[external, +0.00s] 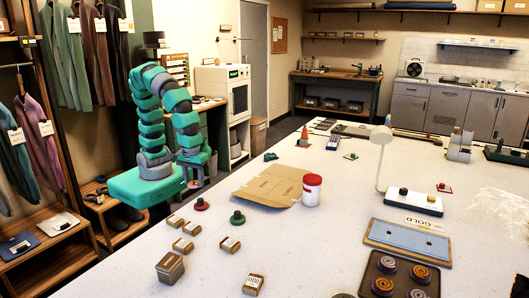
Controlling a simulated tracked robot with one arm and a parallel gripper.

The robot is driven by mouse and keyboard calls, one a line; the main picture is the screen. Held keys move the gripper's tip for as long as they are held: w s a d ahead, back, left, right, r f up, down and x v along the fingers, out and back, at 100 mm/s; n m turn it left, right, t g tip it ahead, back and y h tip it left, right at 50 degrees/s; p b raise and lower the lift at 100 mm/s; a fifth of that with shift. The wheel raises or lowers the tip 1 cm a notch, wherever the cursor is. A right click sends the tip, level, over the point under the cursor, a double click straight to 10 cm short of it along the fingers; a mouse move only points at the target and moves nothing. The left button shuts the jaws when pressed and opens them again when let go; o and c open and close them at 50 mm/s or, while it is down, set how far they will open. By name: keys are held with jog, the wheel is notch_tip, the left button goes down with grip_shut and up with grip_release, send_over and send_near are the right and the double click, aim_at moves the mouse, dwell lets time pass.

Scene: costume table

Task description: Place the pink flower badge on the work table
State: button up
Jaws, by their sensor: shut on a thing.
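My gripper (193,181) points down at the end of my teal arm, beyond the left edge of the white work table (310,245). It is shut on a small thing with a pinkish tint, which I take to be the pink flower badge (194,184). The badge is tiny here and mostly hidden by the fingers, so its petals cannot be made out. The gripper is apart from the table top.
A flat cardboard sheet (268,187) and a red-and-white jar (311,189) lie mid-table. Several small boxes (170,268) and dark-knobbed stamps (237,217) stand near the left edge. A white lamp (378,160), blue tray (408,240) and spool tray (400,278) are right. The front middle is clear.

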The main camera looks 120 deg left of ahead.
jog(key=shift+s, duration=0.2)
jog(key=shift+a, duration=0.15)
